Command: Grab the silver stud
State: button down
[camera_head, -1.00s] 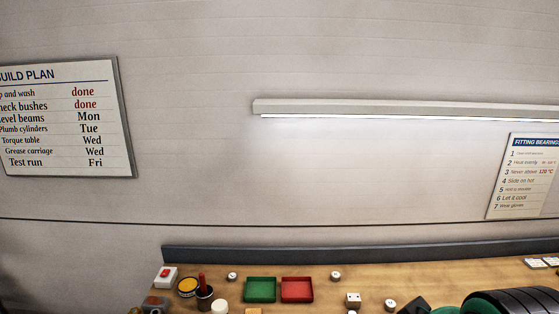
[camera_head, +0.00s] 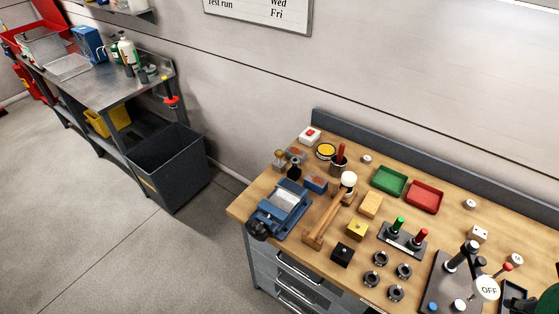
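I cannot make out a silver stud for certain; parts on the wooden workbench (camera_head: 258,190) are too small to tell. A black block (camera_head: 342,254) and a yellow block (camera_head: 357,230) near the bench's front each have a small piece on top, its material unclear. Small round pale-and-dark pieces lie towards the back (camera_head: 367,159) and right (camera_head: 470,204). A dark plate (camera_head: 436,290) at the lower right carries upright posts and an OFF tag (camera_head: 487,289). My gripper is not in view.
A dark bin (camera_head: 170,165) stands left. Floor at lower left is clear.

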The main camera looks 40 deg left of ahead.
jog(key=c, duration=1.3)
grip_release()
jog(key=shift+c, duration=0.2)
jog(key=shift+w+r, duration=0.1)
jog(key=w+a+r+n, duration=0.25)
jog(key=w+a, duration=0.75)
jog(key=w, duration=0.5)
jog(key=w+a+f+y, duration=0.1)
jog(key=w+a, duration=0.5)
jog(key=a, duration=0.2)
jog(key=w+a+f, duration=0.1)
jog(key=w+a, duration=0.5)
jog(key=a, duration=0.3)
jog(key=w+a+f+n+g, duration=0.15)
jog(key=a+f, duration=0.25)
jog(key=a, duration=0.5)
jog(key=w+a+f, duration=0.3)
jog(key=a, duration=0.7)
jog(key=s+a+f+n, duration=0.1)
jog(key=a+f, duration=0.5)
jog(key=a, duration=0.4)
jog(key=s+a+f+n+y, duration=0.1)
jog(key=a+f, duration=0.6)
jog(key=a, duration=0.4)
jog(key=shift+s+a+f, duration=0.2)
jog(key=shift+a+f, duration=0.1)
